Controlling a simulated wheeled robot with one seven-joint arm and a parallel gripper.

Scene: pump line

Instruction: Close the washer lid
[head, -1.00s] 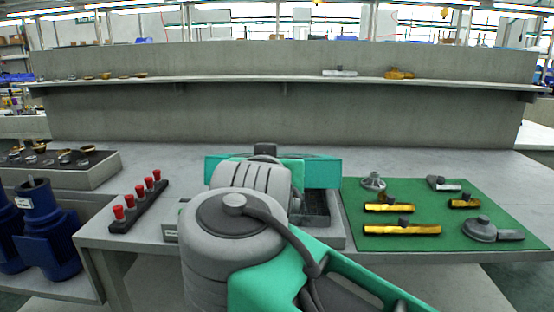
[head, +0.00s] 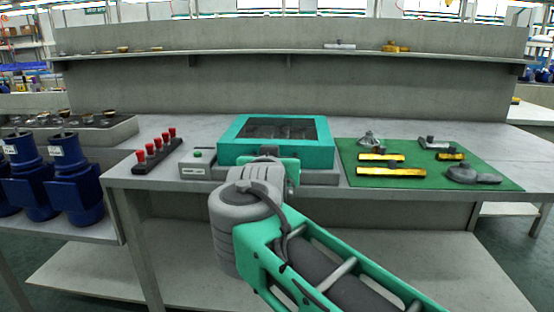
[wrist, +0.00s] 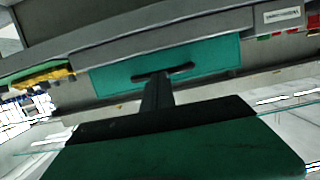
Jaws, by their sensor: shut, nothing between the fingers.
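The washer lid (head: 232,150) is a teal frame with a dark window. In the head view it lies down over the washer's grey base (head: 318,177); I see no clear gap between them. In the wrist view, which looks upside down, the lid's teal front face (wrist: 215,60) carries a dark bar handle (wrist: 180,70). My gripper (wrist: 156,82) is shut and empty, its dark fingers pointing at the front face by the handle. I cannot tell whether they touch. In the head view my arm hides most of the gripper, at the washer's front.
A green mat (head: 430,180) with metal and brass parts lies right. Blue pumps (head: 75,180) stand lower left. The floor before the bench looks open.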

